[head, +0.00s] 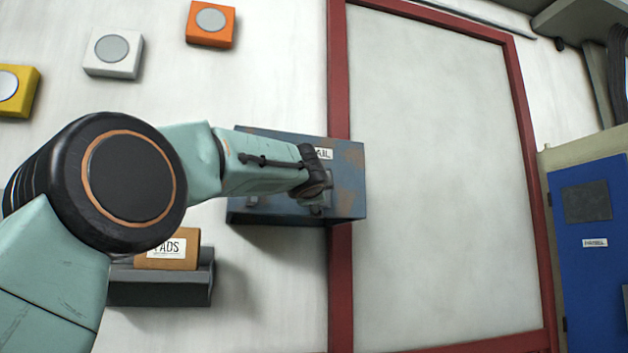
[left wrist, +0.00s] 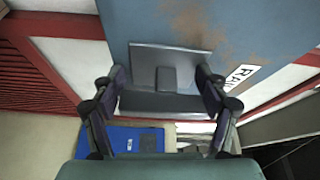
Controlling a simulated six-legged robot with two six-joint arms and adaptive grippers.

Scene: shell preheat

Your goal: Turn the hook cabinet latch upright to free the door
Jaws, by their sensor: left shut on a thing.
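The hook cabinet (head: 345,185) is a blue-grey box with rust patches and a white label. It is mounted on the wall across the left post of a red frame. My left gripper (head: 318,196) is at its front face. In the left wrist view, the cabinet front (left wrist: 145,22) lies ahead, with the grey latch (left wrist: 150,62), a flat plate with a small block, between the fingers. My left gripper (left wrist: 161,84) is shut on the latch, with its fingers on either side. The gripper hides much of the latch in the head view; I cannot tell its exact angle. My right gripper is out of view.
A dark shelf (head: 160,290) holding a box marked PADS (head: 165,258) is on the wall below my left arm. Orange (head: 209,24), white (head: 113,53) and yellow (head: 14,92) boxes are above. A blue cabinet (head: 592,240) stands at right. The pale panel (head: 430,180) is clear.

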